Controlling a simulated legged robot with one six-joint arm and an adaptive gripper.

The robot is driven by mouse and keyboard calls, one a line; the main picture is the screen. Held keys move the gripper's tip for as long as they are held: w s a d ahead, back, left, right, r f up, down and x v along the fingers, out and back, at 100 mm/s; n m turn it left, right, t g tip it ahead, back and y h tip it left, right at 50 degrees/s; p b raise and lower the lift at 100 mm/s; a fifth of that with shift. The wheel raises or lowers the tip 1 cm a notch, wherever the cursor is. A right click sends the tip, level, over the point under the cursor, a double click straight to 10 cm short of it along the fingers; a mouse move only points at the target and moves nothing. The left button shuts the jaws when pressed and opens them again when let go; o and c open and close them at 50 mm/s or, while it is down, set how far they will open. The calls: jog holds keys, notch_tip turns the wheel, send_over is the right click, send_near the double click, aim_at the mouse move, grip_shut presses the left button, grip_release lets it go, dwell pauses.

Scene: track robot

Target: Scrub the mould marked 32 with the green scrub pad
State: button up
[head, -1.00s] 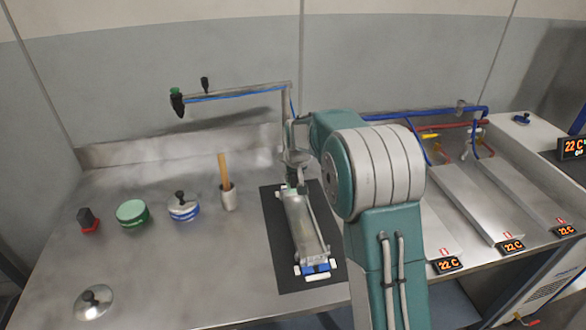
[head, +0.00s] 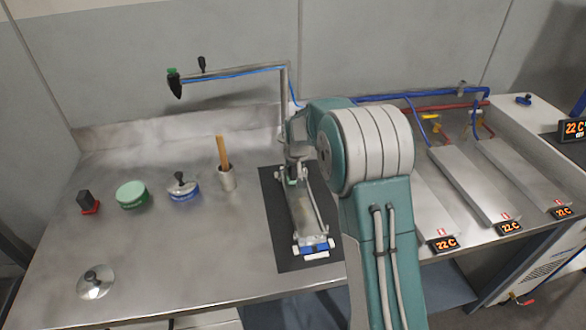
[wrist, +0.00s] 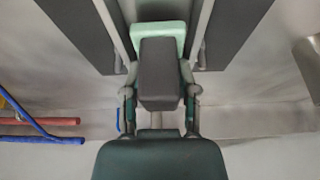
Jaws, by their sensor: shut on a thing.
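The mould (head: 305,213) is a long, narrow metal trough lying lengthwise on a black mat, with white and blue pieces at its near end. I cannot read a 32 on it. My gripper (wrist: 160,93) is shut on the dark grey block handle (wrist: 159,72) of the scrub pad, whose pale green pad (wrist: 160,32) shows past the handle. In the head view my gripper (head: 291,178) is over the far part of the mould. In the wrist view the pad lies between the mould's two side rails. Its underside is hidden, so I cannot tell whether it touches.
Left of the mat (head: 285,245) stand a cup (head: 227,180) with a wooden handle, a blue-banded pot (head: 184,188), a green round tin (head: 131,195) and a red-based black block (head: 88,203). A knobbed lid (head: 95,283) lies front left. Metal troughs (head: 465,185) with displays are at right.

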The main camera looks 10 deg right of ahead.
aim_at(298, 192)
jog(key=shift+f, duration=0.5)
dwell(0.8)
jog(key=shift+s+r, duration=0.15)
jog(key=shift+s, duration=1.15)
jog(key=shift+s, duration=1.3)
jog(key=shift+s, duration=0.1)
jog(key=shift+s, duration=1.2)
jog(key=shift+r, duration=0.1)
jog(key=shift+s, duration=0.15)
